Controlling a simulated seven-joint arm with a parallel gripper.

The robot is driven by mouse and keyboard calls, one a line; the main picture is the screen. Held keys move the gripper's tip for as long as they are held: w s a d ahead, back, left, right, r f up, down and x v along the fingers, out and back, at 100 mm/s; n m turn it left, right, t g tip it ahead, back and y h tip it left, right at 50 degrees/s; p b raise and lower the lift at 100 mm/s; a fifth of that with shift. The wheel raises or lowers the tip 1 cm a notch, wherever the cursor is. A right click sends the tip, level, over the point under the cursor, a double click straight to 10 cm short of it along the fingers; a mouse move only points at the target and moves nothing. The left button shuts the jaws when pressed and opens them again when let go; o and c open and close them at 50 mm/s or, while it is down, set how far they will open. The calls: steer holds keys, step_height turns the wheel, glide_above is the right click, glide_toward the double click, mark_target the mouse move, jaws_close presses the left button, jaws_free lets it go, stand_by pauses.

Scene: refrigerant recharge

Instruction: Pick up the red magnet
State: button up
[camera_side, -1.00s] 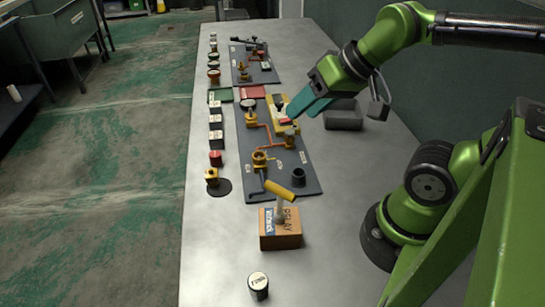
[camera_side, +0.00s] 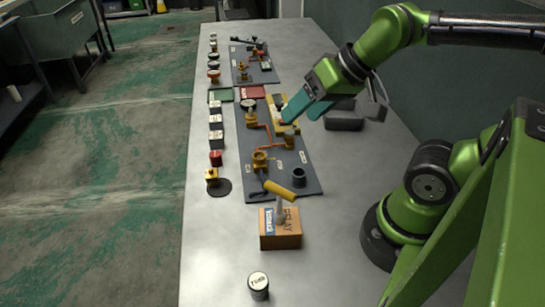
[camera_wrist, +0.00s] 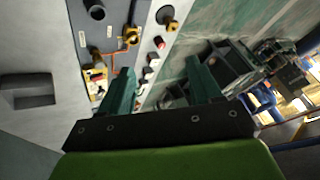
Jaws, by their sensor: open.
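My gripper (camera_side: 308,108) is open, with its two teal fingers apart above the right edge of the dark board. No object shows held between the fingers in the wrist view (camera_wrist: 162,82). A small red patch (camera_side: 283,122) shows on the yellow piece beside the left fingertip; a finger partly hides this area. A short red cylinder (camera_side: 216,158) stands on the table left of the board, and also appears in the wrist view (camera_wrist: 160,41). I cannot tell which red item is the magnet.
The dark board (camera_side: 315,184) carries brass fittings and a yellow-handled valve (camera_side: 279,190). A dark grey block (camera_side: 343,123) lies right of my gripper. An orange-brown box (camera_side: 281,239) and a white-topped canister (camera_side: 258,284) stand in front.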

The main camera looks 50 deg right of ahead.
steer(key=w+f+m+g, duration=0.2)
steer(key=w+m+g, duration=0.15)
steer(key=w, duration=0.75)
steer(key=m+g+h, duration=0.2)
steer(key=m+g, duration=0.1)
steer(key=m, duration=1.9)
glide_above(216, 154)
step_height(216, 154, down, 5)
steer(key=f, duration=1.1)
steer(key=shift+w+d, duration=0.1)
steer(key=shift+d, duration=0.2)
steer(key=shift+a+f, duration=0.2)
steer(key=shift+f, duration=2.5)
steer(key=c, duration=1.2)
